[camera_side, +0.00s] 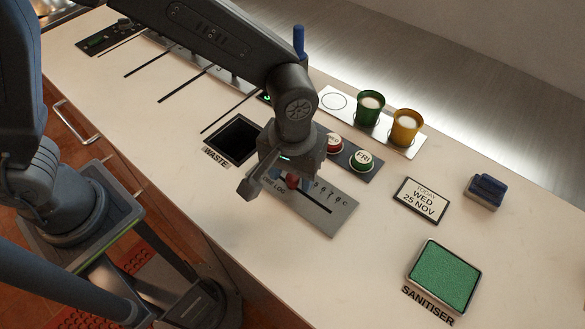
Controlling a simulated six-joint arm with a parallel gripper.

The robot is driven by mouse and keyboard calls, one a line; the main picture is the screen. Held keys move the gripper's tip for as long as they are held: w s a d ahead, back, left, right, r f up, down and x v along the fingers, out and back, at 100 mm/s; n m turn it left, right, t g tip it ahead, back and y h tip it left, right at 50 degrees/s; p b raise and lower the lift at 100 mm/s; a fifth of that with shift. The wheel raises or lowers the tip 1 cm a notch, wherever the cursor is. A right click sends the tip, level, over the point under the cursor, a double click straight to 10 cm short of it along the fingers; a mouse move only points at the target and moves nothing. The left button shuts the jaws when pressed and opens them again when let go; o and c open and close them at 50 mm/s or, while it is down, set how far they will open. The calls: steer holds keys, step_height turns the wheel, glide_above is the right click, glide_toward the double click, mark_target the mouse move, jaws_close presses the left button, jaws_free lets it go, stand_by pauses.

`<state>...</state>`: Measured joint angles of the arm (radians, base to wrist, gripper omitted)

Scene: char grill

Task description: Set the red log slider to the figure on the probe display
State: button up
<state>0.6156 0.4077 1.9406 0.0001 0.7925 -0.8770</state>
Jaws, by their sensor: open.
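The red slider knob (292,181) shows just under my gripper, near the left end of the slot in a grey log plate (328,209). The slot runs to the right, with marks beside it too small to read. My gripper (272,186) is open above the plate's left end. One finger is clear to the left of the knob; the other is mostly hidden, and I cannot tell if either touches the knob. A small green-lit display (266,97) is partly hidden behind my arm. I cannot read its figure or tell if it is the probe display.
A square waste opening (236,138) lies left of the plate. Behind it are red and green (362,160) buttons, and green (370,107) and yellow (405,127) cups. A date sign (421,200), blue block (485,191) and green sanitiser pad (444,277) stand right. The front counter is clear.

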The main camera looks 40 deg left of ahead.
mark_target(292, 176)
steer(key=shift+r, duration=0.1)
step_height(292, 176, up, 14)
stand_by(0.5)
steer(key=s+a+r+m+t, duration=0.1)
steer(key=s+a, duration=0.3)
steer(key=a, duration=0.7)
steer(key=s+a+r+m+t, duration=0.1)
steer(key=s+a+t, duration=0.3)
steer(key=a, duration=0.7)
steer(key=shift+s+a+r+m+t, duration=0.25)
steer(key=shift+s+m, duration=0.25)
steer(key=shift+s, duration=0.3)
steer(key=shift+d, duration=0.15)
stand_by(0.7)
